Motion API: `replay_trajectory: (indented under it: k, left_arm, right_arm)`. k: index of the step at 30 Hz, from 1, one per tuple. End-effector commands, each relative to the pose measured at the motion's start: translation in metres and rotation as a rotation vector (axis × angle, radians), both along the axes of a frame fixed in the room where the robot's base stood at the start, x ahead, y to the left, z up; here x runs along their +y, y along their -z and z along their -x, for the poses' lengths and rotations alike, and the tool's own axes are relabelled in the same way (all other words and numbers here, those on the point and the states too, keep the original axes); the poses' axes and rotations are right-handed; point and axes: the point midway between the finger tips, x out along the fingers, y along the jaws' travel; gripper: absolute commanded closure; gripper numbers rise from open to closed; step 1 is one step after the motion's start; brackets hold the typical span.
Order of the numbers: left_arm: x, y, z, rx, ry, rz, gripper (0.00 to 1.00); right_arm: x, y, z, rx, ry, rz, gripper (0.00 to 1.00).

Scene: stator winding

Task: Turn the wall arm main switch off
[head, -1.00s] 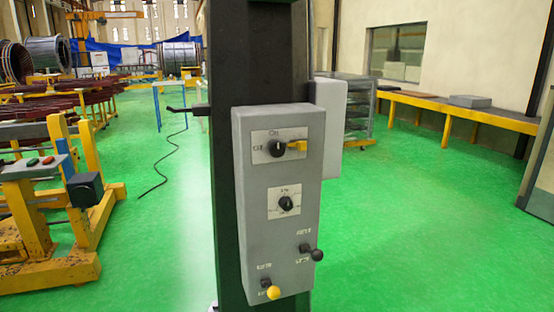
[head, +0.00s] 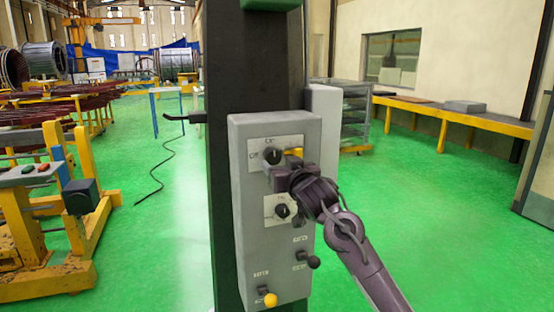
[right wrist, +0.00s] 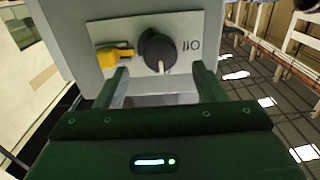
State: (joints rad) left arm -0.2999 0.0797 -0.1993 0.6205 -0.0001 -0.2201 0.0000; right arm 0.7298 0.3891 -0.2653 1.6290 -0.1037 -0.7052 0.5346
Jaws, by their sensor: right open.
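The grey control box (head: 242,215) hangs on a dark column. Its top plate carries a black rotary knob (head: 272,156) with a yellow part (head: 295,153) at its right, partly hidden by my right gripper. My right gripper (head: 282,178) is in front of the box, just below that knob. In the right wrist view the knob (right wrist: 157,52) and the yellow part (right wrist: 115,54) lie ahead of the open fingers (right wrist: 165,84). Nothing shows between the fingers, and I cannot tell whether they touch the knob. My left gripper is not in view.
Below are a second knob (head: 282,211), a black-tipped lever (head: 313,262) and a yellow-tipped lever (head: 270,299). A yellow machine frame (head: 60,262) stands at the left and a yellow bench (head: 450,114) at the right.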

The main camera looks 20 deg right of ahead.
Motion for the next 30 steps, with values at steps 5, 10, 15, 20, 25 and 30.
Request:
replay_trajectory:
  k: [5, 10, 15, 20, 25, 30]
  left_arm:
    - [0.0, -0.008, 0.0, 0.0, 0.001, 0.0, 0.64]
    - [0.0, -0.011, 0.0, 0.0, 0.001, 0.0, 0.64]
    - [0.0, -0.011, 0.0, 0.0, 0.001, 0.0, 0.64]
    - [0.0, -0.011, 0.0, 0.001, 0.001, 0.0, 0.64]
    - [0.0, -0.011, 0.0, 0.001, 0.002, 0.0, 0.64]
    - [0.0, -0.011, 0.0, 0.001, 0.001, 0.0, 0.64]
  right_arm:
    - [0.001, -0.002, -0.025, 0.001, 0.0, 0.001, 0.37]
    - [0.001, -0.001, -0.037, 0.0, 0.0, 0.001, 0.37]
    - [0.002, 0.0, -0.04, 0.0, 0.0, 0.002, 0.37]
    - [0.002, 0.001, -0.039, 0.0, 0.0, 0.002, 0.38]
    - [0.001, 0.001, -0.039, 0.001, 0.0, 0.002, 0.6]
    - [0.001, 0.001, -0.039, 0.001, 0.0, 0.002, 0.81]
